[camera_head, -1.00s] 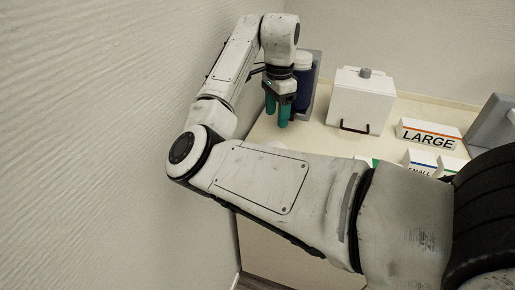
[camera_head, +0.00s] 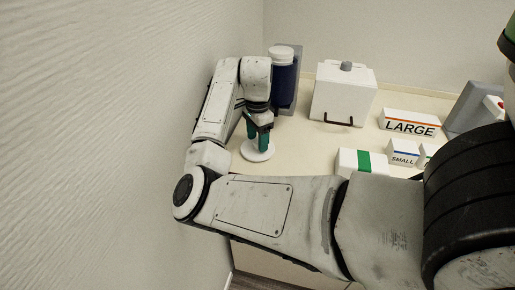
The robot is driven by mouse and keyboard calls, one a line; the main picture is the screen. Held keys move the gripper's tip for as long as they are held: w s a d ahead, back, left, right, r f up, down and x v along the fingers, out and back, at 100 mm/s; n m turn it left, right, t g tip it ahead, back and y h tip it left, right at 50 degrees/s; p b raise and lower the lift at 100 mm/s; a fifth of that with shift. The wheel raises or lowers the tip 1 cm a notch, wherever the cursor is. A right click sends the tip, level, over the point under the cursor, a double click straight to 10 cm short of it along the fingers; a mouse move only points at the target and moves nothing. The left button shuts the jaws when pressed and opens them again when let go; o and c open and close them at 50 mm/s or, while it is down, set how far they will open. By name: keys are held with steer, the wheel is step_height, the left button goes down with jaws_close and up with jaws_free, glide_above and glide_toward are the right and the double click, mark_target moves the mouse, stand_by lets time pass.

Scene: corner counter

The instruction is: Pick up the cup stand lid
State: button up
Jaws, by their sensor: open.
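My gripper (camera_head: 261,143) points down with its teal fingers open, low over the left part of the counter. Right under the fingertips is a white round disc (camera_head: 256,156), partly hidden by the fingers. I cannot tell whether the fingers touch it or straddle a raised part of it. Behind the gripper stands a dark blue cylinder (camera_head: 283,88) with a white round cap (camera_head: 282,55), against a grey upright stand. I cannot tell for sure which of these white pieces is the cup stand lid.
A white box (camera_head: 343,92) with a grey knob and dark handle stands right of the cylinder. Boxes marked LARGE (camera_head: 410,124) and SMALL (camera_head: 402,153), and a white box with a green stripe (camera_head: 362,162), are farther right. A wall closes the left side.

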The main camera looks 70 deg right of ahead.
steer(key=shift+f, duration=0.1)
steer(key=shift+c, duration=0.2)
jaws_close()
stand_by(0.5)
